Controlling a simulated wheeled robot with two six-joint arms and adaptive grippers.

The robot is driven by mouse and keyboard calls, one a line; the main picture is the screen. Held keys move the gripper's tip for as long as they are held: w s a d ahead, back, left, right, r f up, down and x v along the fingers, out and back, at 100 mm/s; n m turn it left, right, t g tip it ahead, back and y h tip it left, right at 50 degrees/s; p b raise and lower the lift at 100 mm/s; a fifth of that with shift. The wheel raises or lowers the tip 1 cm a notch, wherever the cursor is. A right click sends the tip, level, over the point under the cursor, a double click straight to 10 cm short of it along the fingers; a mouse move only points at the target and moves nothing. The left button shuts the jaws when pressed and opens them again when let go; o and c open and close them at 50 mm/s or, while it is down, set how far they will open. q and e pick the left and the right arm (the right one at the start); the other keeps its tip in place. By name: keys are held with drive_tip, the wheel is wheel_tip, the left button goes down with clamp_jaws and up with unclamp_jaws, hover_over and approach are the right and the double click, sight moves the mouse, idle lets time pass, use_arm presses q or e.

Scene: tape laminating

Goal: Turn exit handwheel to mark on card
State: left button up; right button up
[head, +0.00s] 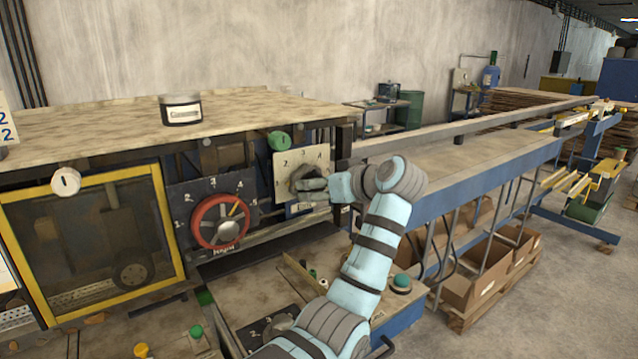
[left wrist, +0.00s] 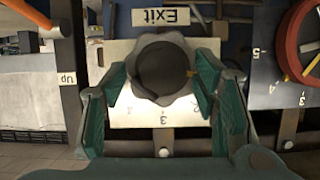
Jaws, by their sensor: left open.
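The exit handwheel (left wrist: 162,70) is a dark lobed knob on a pale numbered plate (left wrist: 125,112), above the upside-down "Exit" label (left wrist: 161,16) in true orientation. A small yellow pointer (left wrist: 190,73) shows at its right side in the left wrist view. My left gripper (left wrist: 162,84) is open, with teal fingers on both sides of the knob; I cannot tell whether they touch it. In the head view the gripper (head: 313,184) covers part of the handwheel and plate (head: 290,160). A white card (head: 6,120) at the left edge shows a "2" twice, mostly cut off.
A red handwheel (head: 220,222) on a dark numbered plate stands left of the exit one. A yellow-framed guard (head: 165,228) is further left. A jar (head: 181,110) sits on the machine top. A green knob (head: 279,140) is just above the exit plate.

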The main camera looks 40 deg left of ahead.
use_arm(q)
drive_tip(key=shift+w+a+f, duration=0.25)
drive_tip(key=shift+w+a, duration=0.05)
drive_tip(key=shift+a, duration=0.05)
drive_tip(key=shift+s+d+r, duration=0.15)
drive_tip(key=shift+s+r, duration=0.05)
drive_tip(key=shift+s, duration=0.2)
drive_tip(key=shift+c, duration=0.2)
drive_tip(key=shift+s, duration=0.1)
drive_tip(key=c, duration=1.1)
drive_tip(key=shift+c, duration=0.2)
use_arm(e)
drive_tip(key=shift+w+d, duration=0.1)
drive_tip(key=shift+r, duration=0.15)
